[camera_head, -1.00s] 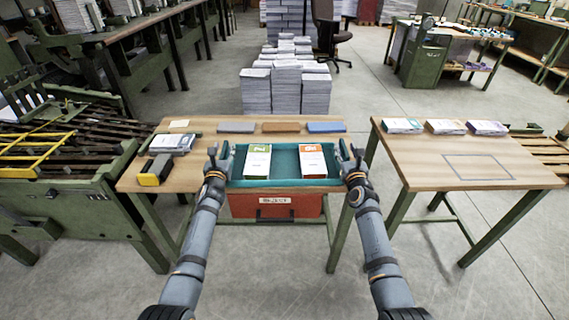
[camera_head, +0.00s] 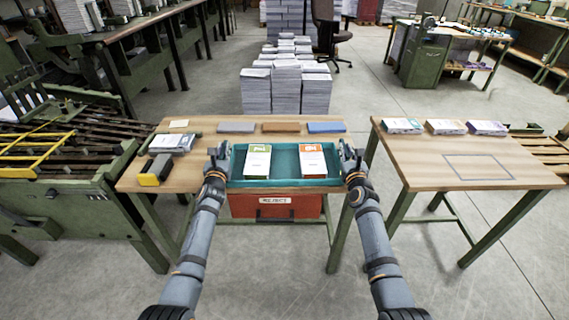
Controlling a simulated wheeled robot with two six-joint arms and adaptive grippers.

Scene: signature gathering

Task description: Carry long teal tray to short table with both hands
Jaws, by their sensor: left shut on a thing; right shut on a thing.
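The long teal tray (camera_head: 285,166) is at the front middle of the left wooden table (camera_head: 205,145). A booklet stack with a green band (camera_head: 257,160) and one with an orange band (camera_head: 312,160) lie in it, apart from each other. My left gripper (camera_head: 222,154) is shut on the tray's left end. My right gripper (camera_head: 346,153) is shut on its right end. Whether the tray touches the tabletop is hard to tell. The shorter wooden table (camera_head: 420,165) stands to the right, with a dark rectangle outline (camera_head: 478,167) on its top.
Three booklet stacks (camera_head: 445,127) lie along the right table's back edge. A gap of floor separates the two tables. A yellow-and-black object (camera_head: 155,171) and grey stack (camera_head: 172,143) lie left of the tray. A red reject bin (camera_head: 276,207) hangs below the front edge.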

